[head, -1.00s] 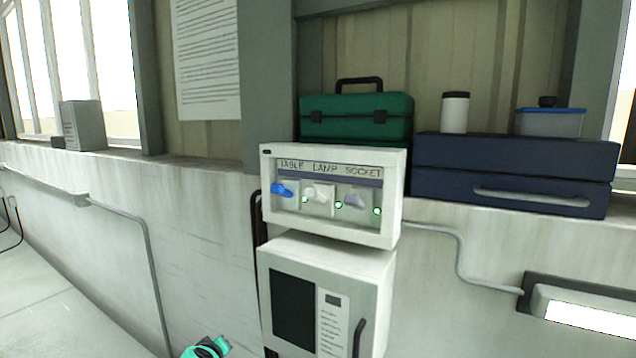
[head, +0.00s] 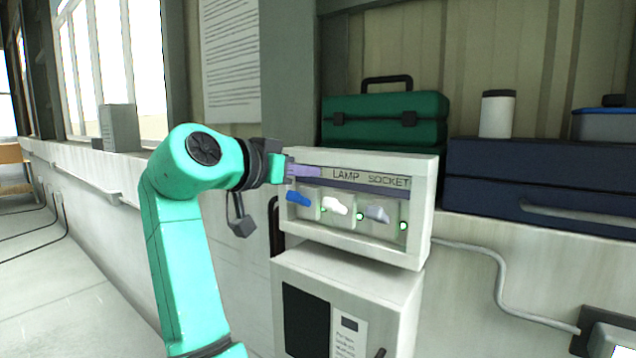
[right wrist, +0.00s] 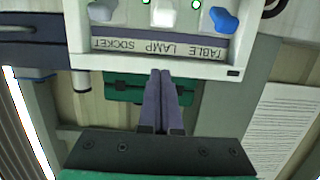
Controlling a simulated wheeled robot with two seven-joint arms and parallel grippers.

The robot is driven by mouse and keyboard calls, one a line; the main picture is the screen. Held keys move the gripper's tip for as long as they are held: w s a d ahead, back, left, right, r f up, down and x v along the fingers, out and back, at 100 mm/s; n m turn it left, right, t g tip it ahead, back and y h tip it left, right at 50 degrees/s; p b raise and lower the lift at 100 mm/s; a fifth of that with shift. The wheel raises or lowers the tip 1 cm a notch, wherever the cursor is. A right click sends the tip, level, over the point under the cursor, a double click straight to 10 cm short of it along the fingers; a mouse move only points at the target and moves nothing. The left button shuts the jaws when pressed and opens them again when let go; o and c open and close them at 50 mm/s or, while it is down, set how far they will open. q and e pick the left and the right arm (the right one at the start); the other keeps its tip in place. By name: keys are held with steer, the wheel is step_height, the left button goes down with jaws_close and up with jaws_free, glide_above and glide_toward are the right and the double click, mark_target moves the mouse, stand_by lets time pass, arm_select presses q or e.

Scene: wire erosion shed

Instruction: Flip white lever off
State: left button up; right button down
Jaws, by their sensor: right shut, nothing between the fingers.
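The white lever (head: 336,206) is the middle one of three on a white switch panel (head: 420,225), under the word LAMP. A blue lever (head: 298,198) is to its left and a grey lever (head: 377,214) to its right. Green lights show beside the levers. In the right wrist view, upside down, the white lever (right wrist: 163,14) is at the top edge. My right gripper (head: 318,171) is shut and empty, in front of the label strip's left end in the head view, above the blue lever. Its fingers also show in the right wrist view (right wrist: 159,75). My left gripper is out of view.
A white cabinet (head: 370,285) is below the panel. On the ledge behind are a green toolbox (head: 385,122), a dark blue case (head: 540,175) and a white canister (head: 497,115). A pale cable runs along the wall at right.

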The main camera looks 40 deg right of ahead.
steer(key=p, duration=0.3)
glide_above(328, 201)
steer(key=d, duration=0.2)
steer(key=shift+w+a+f, duration=0.15)
steer(key=shift+w+f, duration=0.05)
steer(key=shift+f, duration=0.45)
steer(key=f, duration=0.1)
steer(key=a+f, duration=0.1)
steer(key=f, duration=0.1)
steer(key=shift+s+a+f, duration=0.25)
steer(key=shift+a+f, duration=0.15)
steer(key=shift+a, duration=0.15)
steer(key=shift+d+f, duration=0.1)
steer(key=shift+d, duration=0.1)
